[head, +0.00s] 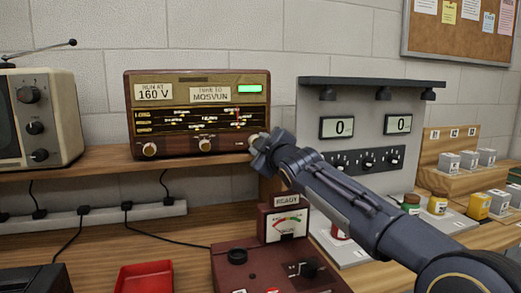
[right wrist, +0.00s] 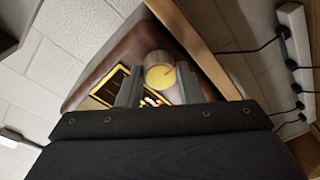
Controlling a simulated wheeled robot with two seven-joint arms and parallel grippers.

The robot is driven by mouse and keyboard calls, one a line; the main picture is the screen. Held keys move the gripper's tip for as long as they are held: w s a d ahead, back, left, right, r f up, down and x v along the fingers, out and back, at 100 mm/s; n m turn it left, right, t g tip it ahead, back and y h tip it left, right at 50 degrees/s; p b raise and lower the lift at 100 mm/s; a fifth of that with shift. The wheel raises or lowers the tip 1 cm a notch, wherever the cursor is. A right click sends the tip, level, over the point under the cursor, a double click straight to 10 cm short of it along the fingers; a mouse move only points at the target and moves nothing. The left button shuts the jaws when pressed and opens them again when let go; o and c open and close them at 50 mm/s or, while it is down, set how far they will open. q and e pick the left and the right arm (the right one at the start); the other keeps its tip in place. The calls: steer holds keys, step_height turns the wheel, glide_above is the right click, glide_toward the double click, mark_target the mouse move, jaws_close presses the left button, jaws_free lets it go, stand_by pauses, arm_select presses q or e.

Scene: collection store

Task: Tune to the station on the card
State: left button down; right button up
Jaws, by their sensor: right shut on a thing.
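A brown radio (head: 197,113) stands on the wooden shelf. Its cards read "RUN AT 160 V" (head: 153,92) and "TUNE TO MOSVUN" (head: 210,95). A green indicator (head: 250,89) is lit at its upper right. The dial (head: 190,121) has rows of station names too small to read, with a red pointer (head: 237,117) near its right end. My right gripper (head: 258,150) is shut on the radio's right knob, which it mostly hides in the head view. In the right wrist view the knob (right wrist: 159,71) sits between the fingers. My left gripper is out of view.
A dark red supply box (head: 230,265) with a "READY" meter (head: 287,224) stands below. A cream television (head: 50,118) is left of the radio, a grey panel (head: 350,105) right of it. A red tray (head: 145,278) lies at the front. Cables run below the shelf.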

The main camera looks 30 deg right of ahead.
steer(key=shift+f, duration=0.1)
stand_by(0.4)
steer(key=o, duration=1)
steer(key=shift+s+a+b, duration=0.2)
steer(key=shift+s+b, duration=0.1)
steer(key=shift+s, duration=1)
steer(key=shift+s+a+b, duration=0.2)
steer(key=shift+s+b, duration=0.15)
steer(key=shift+s, duration=0.9)
steer(key=shift+s+a+b, duration=0.2)
steer(key=shift+s+b, duration=0.1)
steer(key=shift+s, duration=1)
